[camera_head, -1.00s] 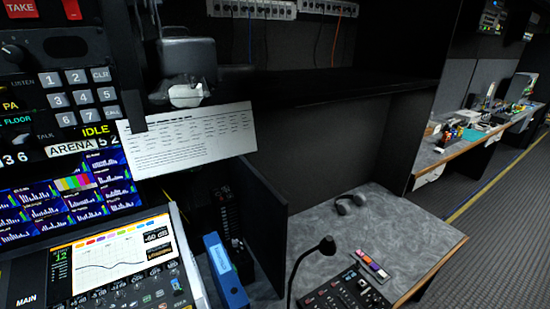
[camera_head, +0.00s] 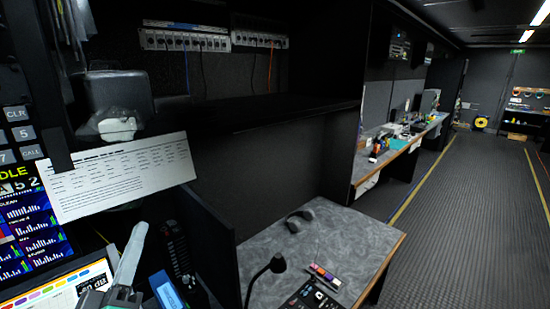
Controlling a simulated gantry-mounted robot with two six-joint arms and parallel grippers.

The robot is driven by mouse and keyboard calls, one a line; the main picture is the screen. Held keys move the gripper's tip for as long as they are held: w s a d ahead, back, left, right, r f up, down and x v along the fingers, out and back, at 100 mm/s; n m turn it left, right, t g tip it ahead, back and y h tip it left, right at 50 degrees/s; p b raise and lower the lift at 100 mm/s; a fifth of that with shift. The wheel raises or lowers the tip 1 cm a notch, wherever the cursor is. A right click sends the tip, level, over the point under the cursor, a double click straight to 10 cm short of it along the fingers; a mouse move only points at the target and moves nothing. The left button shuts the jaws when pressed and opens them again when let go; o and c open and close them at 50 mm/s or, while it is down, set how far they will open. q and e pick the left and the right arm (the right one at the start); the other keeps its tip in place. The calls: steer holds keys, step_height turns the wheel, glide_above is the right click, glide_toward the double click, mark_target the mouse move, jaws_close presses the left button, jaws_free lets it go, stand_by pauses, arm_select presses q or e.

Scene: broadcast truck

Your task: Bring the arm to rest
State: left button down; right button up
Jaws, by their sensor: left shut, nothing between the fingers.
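My left gripper (camera_head: 138,230) shows at the lower left in the head view, pointing up, its grey fingers shut and empty. It appears in front of the console screen (camera_head: 60,292) and beside the blue binder (camera_head: 166,290); I cannot tell whether it touches either. The rest of my left arm is below the frame. My right gripper is not in view.
A grey desk (camera_head: 340,240) holds headphones (camera_head: 299,220), a gooseneck lamp or microphone (camera_head: 277,265) and a control panel (camera_head: 312,298). A printed sheet (camera_head: 120,178) hangs at the left. The aisle floor (camera_head: 470,220) at the right is clear.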

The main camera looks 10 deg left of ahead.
arm_select(q)
steer(key=s+d+r+m+t+h, duration=0.35)
steer(key=s+d+r+m, duration=0.2)
steer(key=r, duration=0.45)
steer(key=s+d+r+m+t+h, duration=0.2)
steer(key=s+d+r+m+h, duration=0.2)
steer(key=s+r+m, duration=0.45)
step_height(320, 180, up, 27)
steer(key=w+n+p, duration=0.1)
steer(key=w+p, duration=0.1)
steer(key=p, duration=2.4)
steer(key=shift+w+n, duration=0.3)
steer(key=shift+w, duration=0.1)
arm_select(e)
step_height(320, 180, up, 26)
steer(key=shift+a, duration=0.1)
